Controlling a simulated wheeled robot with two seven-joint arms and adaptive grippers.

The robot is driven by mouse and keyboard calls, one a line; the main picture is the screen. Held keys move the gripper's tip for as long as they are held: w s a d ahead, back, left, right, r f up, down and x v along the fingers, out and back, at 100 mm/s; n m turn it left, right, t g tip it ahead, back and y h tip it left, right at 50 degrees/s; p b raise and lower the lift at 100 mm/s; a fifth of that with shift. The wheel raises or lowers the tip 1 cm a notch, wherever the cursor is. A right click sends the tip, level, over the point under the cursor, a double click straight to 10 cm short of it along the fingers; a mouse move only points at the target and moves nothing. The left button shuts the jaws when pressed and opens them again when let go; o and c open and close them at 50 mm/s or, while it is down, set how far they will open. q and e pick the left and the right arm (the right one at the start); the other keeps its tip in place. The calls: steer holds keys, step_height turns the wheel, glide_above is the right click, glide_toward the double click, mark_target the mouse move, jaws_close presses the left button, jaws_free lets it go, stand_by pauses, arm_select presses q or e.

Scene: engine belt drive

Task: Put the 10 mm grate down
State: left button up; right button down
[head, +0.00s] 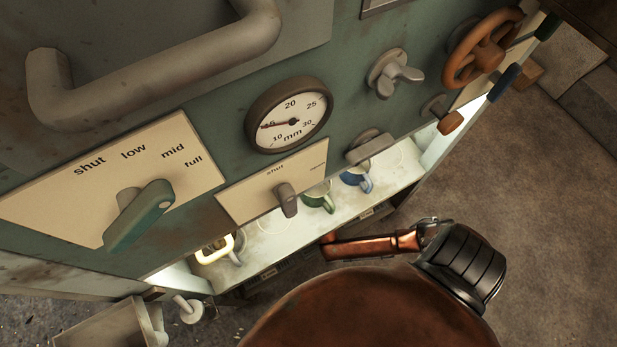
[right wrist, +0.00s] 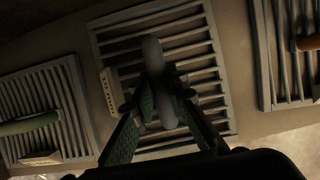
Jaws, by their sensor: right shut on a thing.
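In the right wrist view a slatted grate (right wrist: 197,52) with a pale grey handle (right wrist: 153,60) is in the middle. My right gripper (right wrist: 160,98), with green-faced fingers, is shut on that handle. A small pale tag (right wrist: 111,88) shows at the grate's left edge, but its marking is too small to read, so I cannot tell the grate's size. I cannot tell whether the grate touches the surface behind it. The head view does not show the grate or my right gripper's fingers. My left gripper is not in view.
A second grate (right wrist: 40,100) with a green handle is at left; a third (right wrist: 283,50) with an orange handle is at right. In the head view the green panel carries a mm gauge (head: 289,114), a teal lever (head: 142,218) and an orange handwheel (head: 484,50). Below is a lit shelf (head: 285,242).

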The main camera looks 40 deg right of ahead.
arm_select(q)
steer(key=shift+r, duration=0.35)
arm_select(e)
steer(key=shift+w+a+r, duration=0.1)
steer(key=shift+w, duration=0.05)
steer(key=c, duration=1.9)
jaws_free()
steer(key=shift+c, duration=0.2)
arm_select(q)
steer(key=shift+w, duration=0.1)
